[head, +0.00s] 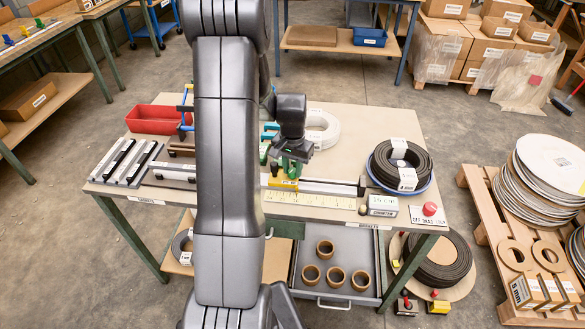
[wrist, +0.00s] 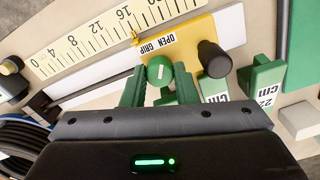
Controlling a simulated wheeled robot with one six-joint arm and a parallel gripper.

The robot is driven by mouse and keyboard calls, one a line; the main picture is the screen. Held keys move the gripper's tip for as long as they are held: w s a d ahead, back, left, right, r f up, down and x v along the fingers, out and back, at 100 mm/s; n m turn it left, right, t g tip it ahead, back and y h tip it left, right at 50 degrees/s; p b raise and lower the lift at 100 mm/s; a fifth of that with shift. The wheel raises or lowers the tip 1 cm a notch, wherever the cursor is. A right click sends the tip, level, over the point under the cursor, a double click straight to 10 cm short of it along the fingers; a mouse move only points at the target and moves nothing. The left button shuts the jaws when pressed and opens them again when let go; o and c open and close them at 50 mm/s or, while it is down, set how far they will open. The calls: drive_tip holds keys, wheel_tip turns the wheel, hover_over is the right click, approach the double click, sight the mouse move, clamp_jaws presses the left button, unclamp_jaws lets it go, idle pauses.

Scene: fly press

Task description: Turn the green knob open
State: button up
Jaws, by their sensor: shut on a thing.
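The green knob (wrist: 160,70) sits at the edge of a yellow block (wrist: 182,50) with an "OPEN GRIP" label, in the wrist view. My gripper (wrist: 158,80) has green fingers, one on each side of the knob, and is shut on it. A white line shows on the knob's face. A black knob (wrist: 212,57) stands on the block to the right. In the head view my gripper (head: 288,163) is low over the bench by the yellow block (head: 283,184); the green knob cannot be made out there.
A ruler (wrist: 88,40) runs beside the block. Green blocks with cm labels (wrist: 262,78) stand close to the right of my fingers. In the head view, a black cable coil (head: 400,160) and a red button (head: 430,209) are to the right, and a red bin (head: 153,120) is at the left.

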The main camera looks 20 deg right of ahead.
sight(293, 170)
drive_tip(key=o, duration=0.7)
drive_tip(key=shift+r, duration=0.1)
wheel_tip(293, 170, up, 14)
drive_tip(key=shift+f, duration=0.15)
idle(0.5)
wheel_tip(293, 170, down, 14)
drive_tip(key=shift+r, duration=0.1)
idle(0.5)
